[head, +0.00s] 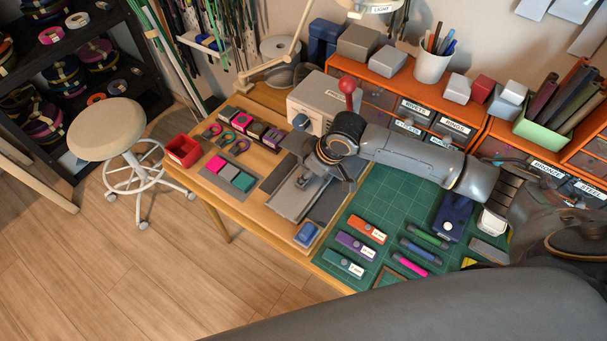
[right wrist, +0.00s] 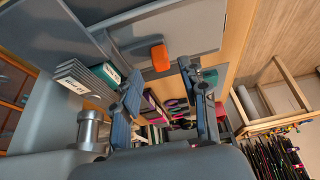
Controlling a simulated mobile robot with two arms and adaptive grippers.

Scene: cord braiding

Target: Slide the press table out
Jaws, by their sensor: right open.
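The press (head: 318,103) is a grey box-shaped machine with a red ball-topped lever (head: 347,86), at the back of the wooden bench. The press table (head: 291,201) is a flat grey plate in front of it, partly covered by my right gripper (head: 312,160). In the right wrist view, the open fingers of my right gripper (right wrist: 160,80) point toward a small orange block (right wrist: 160,57) by grey plates (right wrist: 190,25). The block lies beyond the fingertips, and nothing is visibly held. I cannot tell whether the fingers touch anything. My left gripper is out of view.
A green mat (head: 381,205) with tagged colored pieces lies right of the press. A red bin (head: 183,151) and tray of colored blocks (head: 229,178) are to its left. A blue block (head: 306,234) sits near the front edge. Orange drawers (head: 380,98) stand behind.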

